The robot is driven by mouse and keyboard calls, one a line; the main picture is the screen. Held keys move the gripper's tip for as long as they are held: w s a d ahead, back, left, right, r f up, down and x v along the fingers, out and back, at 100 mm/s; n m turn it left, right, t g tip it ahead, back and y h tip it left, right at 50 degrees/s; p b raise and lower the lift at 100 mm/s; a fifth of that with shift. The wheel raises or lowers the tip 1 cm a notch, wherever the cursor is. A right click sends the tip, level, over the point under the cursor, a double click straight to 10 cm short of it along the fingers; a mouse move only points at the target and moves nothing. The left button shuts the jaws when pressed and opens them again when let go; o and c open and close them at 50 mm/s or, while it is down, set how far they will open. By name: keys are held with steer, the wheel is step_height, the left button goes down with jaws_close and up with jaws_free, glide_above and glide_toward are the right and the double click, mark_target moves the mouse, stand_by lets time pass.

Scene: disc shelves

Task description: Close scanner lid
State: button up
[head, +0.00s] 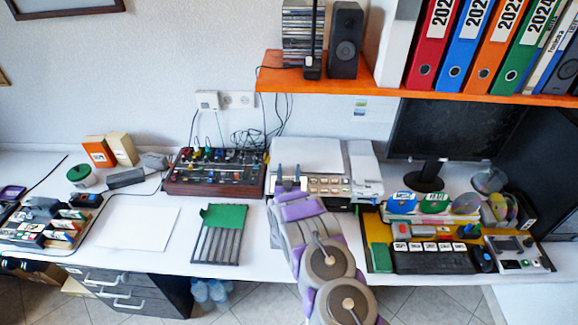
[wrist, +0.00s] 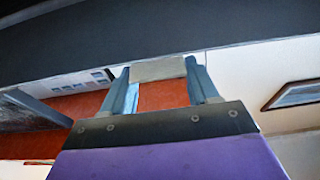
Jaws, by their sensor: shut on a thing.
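The scanner (head: 318,158) stands at the back middle of the white desk, with a pale lid on top and a button panel at its front. I cannot tell from this angle how far the lid is tilted. My gripper (head: 288,172) is at the scanner's front left edge. In the wrist view, the blue-grey fingers of my gripper (wrist: 164,78) are on both sides of a small grey tab (wrist: 158,69) and hold it. The tab sits against a long dark edge (wrist: 150,35), which looks like part of the scanner lid.
A mixer with red sides (head: 214,172) stands close left of the scanner. A keyboard (head: 432,258) and discs are on the right. An orange shelf (head: 440,82) with binders hangs above. A green-topped rack (head: 222,232) lies at the desk's front.

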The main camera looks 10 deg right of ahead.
steer(key=shift+s+f, duration=0.1)
steer(key=shift+f, duration=0.6)
steer(key=o, duration=1.1)
steer(key=shift+a, duration=0.1)
steer(key=o, duration=0.3)
steer(key=shift+r, duration=0.1)
steer(key=p+v, duration=0.2)
steer(key=v, duration=1)
steer(key=shift+a, duration=0.1)
